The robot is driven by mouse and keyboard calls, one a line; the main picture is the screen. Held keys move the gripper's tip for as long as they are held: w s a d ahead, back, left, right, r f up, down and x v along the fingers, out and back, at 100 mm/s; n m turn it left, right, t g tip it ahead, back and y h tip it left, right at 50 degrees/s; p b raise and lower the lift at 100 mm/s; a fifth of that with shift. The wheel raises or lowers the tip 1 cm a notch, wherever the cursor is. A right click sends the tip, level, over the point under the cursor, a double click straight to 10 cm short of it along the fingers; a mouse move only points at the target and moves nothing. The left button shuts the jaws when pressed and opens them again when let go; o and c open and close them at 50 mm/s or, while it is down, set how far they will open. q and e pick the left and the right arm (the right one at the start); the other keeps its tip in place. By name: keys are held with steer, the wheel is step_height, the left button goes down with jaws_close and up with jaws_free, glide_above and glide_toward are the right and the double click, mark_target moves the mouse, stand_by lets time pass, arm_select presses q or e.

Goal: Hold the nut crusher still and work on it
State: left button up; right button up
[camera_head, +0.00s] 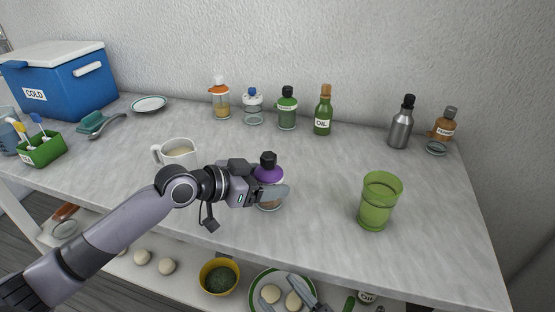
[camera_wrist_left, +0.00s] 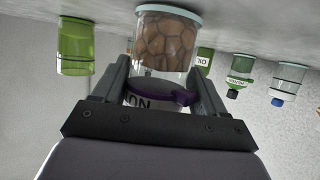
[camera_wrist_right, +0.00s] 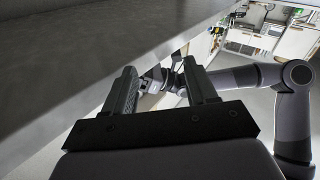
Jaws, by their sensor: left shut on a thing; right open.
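The nut crusher is a clear jar of brown nuts (camera_wrist_left: 165,45) with a purple collar and, in the head view, a black knob (camera_head: 268,159) on top. It stands upright on the grey table near the front edge. My left gripper (camera_head: 272,190) is shut around it from the left, with one finger across its front; the left wrist view shows a finger on either side at the purple collar. Part of its label is hidden. My right gripper (camera_wrist_right: 160,75) is open and empty, low in front of the table edge, away from the crusher.
A green glass (camera_head: 376,205) stands right of the crusher and a white jug (camera_head: 178,152) left of it. Several bottles, including a green oil bottle (camera_head: 323,112), line the back. A blue cooler (camera_head: 62,85) is at far left. A lower shelf holds a yellow bowl (camera_head: 220,275).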

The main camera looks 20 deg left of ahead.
step_height(320, 180, up, 15)
steer(key=a+n+g+y, duration=0.3)
steer(key=n+y, duration=0.5)
steer(key=n, duration=0.8)
steer(key=n+g+h, duration=0.8)
steer(key=n+h, duration=0.1)
steer(key=n, duration=1.6)
glide_toward(275, 156)
steer(key=x, duration=1)
steer(key=shift+d, duration=0.1)
jaws_close()
